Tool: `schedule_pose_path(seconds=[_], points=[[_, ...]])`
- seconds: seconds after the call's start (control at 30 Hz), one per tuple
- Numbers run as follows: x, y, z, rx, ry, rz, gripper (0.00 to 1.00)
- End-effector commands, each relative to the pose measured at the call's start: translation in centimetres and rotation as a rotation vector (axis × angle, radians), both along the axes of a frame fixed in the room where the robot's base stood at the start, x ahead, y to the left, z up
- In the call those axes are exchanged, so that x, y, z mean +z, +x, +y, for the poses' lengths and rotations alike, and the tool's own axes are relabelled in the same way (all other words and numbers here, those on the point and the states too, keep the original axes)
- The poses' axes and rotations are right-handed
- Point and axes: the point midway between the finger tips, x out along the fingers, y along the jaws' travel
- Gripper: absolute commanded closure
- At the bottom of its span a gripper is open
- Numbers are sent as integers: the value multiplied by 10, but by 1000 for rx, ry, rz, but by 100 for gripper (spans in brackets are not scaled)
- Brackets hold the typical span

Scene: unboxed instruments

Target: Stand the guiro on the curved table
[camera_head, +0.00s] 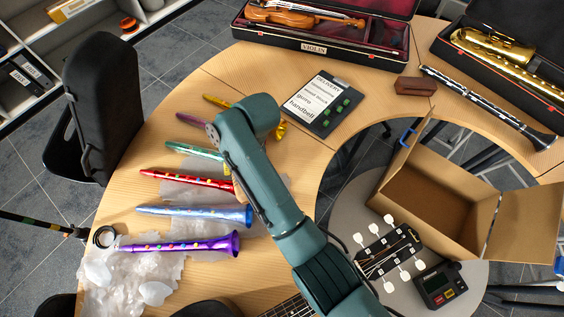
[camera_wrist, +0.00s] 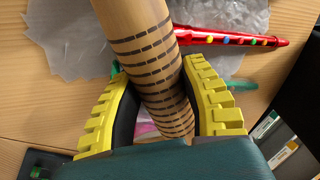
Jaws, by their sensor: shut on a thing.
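In the wrist view my gripper (camera_wrist: 158,80) has its yellow ribbed fingers closed on both sides of the guiro (camera_wrist: 148,42). The guiro is a tan wooden cylinder with rows of dark slots. It runs from the top edge down between the fingers, and its ends are out of sight. I cannot tell whether it touches the table. In the head view my green arm reaches over the curved table (camera_head: 240,65), a light wooden surface, and the guiro is hidden there. Paper and a red recorder (camera_wrist: 235,38) show behind the guiro.
Several coloured recorders, including a purple one (camera_head: 180,246), lie on wrapping at the left. A clipboard (camera_head: 322,101), a violin case (camera_head: 385,40), a brown block (camera_head: 416,86) and a clarinet (camera_head: 490,108) are on the table. An open carton (camera_head: 440,205) stands inside the curve.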

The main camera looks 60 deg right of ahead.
Motion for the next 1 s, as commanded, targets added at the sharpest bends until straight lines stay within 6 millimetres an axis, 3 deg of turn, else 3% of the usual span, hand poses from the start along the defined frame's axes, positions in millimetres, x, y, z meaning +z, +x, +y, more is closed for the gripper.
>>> schedule_pose_path(seconds=[0.03,0.1,0.2,0.3,0.47,1.0], points=[[2,-19,-32,-127,2,-6,97],[1,-44,-67,-289,5,-15,97],[0,-79,-106,-486,11,-29,97],[-1,-105,-129,-624,15,-41,97],[-5,-124,-144,-719,19,-49,97],[-101,-124,-144,-719,19,-49,97]])
